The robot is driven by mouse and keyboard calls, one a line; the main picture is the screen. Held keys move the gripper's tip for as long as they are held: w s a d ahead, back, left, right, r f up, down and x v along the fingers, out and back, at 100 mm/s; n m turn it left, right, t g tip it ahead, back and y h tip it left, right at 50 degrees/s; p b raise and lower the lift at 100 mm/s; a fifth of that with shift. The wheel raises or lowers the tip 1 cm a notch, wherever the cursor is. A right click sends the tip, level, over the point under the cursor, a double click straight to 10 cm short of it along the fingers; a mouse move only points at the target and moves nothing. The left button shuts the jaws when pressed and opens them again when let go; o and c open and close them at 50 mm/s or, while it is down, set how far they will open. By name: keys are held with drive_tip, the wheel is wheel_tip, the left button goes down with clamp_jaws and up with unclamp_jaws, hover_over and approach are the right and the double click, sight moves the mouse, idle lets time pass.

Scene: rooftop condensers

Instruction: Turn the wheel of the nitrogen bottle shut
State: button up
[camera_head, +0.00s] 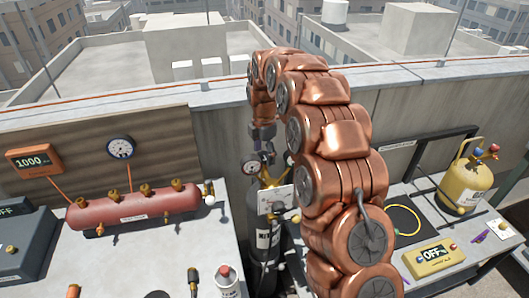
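The nitrogen bottle (266,240) is a dark upright cylinder with white lettering, partly readable as "NIT", standing between the two benches. Round gauges (252,168) and brass fittings sit at its top, and a white tag (275,199) hangs in front. My copper-coloured arm arches up and over, and my gripper (264,150) points down at the bottle's top, among the gauges. The wheel cannot be made out clearly there. The gripper's fingers are small and dark, so I cannot tell whether they touch anything.
The right bench holds a yellow cylinder (464,186) and a yellow box (433,258) reading OFF. A parapet (430,105) runs behind.

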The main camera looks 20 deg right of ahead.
drive_tip(key=c, duration=1.1)
drive_tip(key=shift+o, duration=0.2)
